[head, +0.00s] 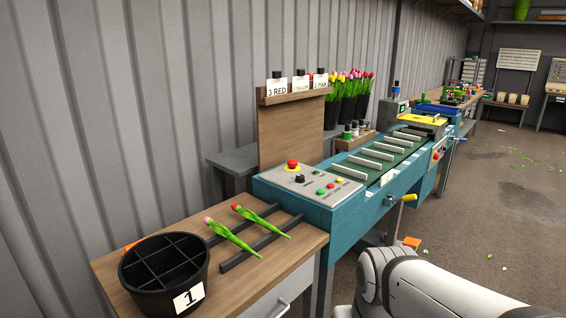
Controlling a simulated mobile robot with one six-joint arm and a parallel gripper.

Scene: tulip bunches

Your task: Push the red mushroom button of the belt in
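A red mushroom button (292,164) on a yellow base stands up from the light grey control panel (312,182) at the near end of the teal belt machine (345,213). A black knob (300,179) and small green, red and yellow buttons sit near it on the panel. Whether the mushroom button is in or out cannot be told. The belt (371,161) with pale crossbars runs back from the panel. A smaller red button (437,155) shows on the machine's far side face. A white link of my arm is at the bottom right; my gripper is out of the frame.
A wooden bench (285,262) at the front left holds a black divided bucket (164,285) marked 1 and two tulips on dark rails. A wooden card board (290,128) rises behind the panel. A yellow-handled lever (409,197) sticks out. Open floor lies right.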

